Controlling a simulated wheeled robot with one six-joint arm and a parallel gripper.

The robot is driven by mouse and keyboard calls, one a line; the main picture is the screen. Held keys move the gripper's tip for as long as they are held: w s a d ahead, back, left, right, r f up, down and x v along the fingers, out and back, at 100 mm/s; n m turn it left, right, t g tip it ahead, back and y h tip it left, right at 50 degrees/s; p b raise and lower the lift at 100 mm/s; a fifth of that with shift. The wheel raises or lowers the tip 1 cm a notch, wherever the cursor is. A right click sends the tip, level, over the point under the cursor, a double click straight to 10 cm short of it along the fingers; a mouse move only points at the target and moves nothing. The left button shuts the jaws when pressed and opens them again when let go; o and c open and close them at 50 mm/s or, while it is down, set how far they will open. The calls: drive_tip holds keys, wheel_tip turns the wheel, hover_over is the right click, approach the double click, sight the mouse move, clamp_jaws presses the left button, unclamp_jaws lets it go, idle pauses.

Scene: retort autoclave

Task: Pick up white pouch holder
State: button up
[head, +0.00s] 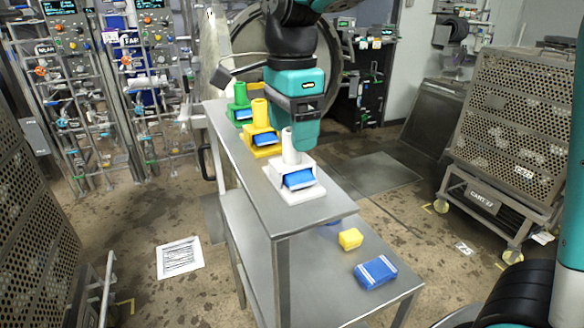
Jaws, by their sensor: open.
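The white pouch holder (296,190) stands upright at the near end of the steel cart's upper shelf. It has a white post at the back and a blue pouch (299,179) in its front. My arm hangs over the shelf, with its lower teal part just behind and above the white holder's post. My gripper (228,76) seems to be the dark part reaching left from the wrist, above the green holder and apart from the white one. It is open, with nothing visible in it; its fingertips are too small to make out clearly.
A yellow holder (264,140) and a green holder (240,108) stand in line behind the white one. The lower shelf (310,260) bears a yellow block (350,239) and a blue pack (375,272). A perforated cart (510,120) stands at right. Open floor lies left of the cart.

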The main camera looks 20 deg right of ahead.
wheel_tip(320, 180, down, 4)
drive_tip(key=shift+s+f+p, duration=0.15)
drive_tip(key=shift+p, duration=0.4)
drive_tip(key=c, duration=1.2)
drive_tip(key=shift+o, duration=0.2)
wheel_tip(320, 180, up, 20)
drive_tip(key=b, duration=0.1)
wheel_tip(320, 180, down, 3)
drive_tip(key=b, duration=0.3)
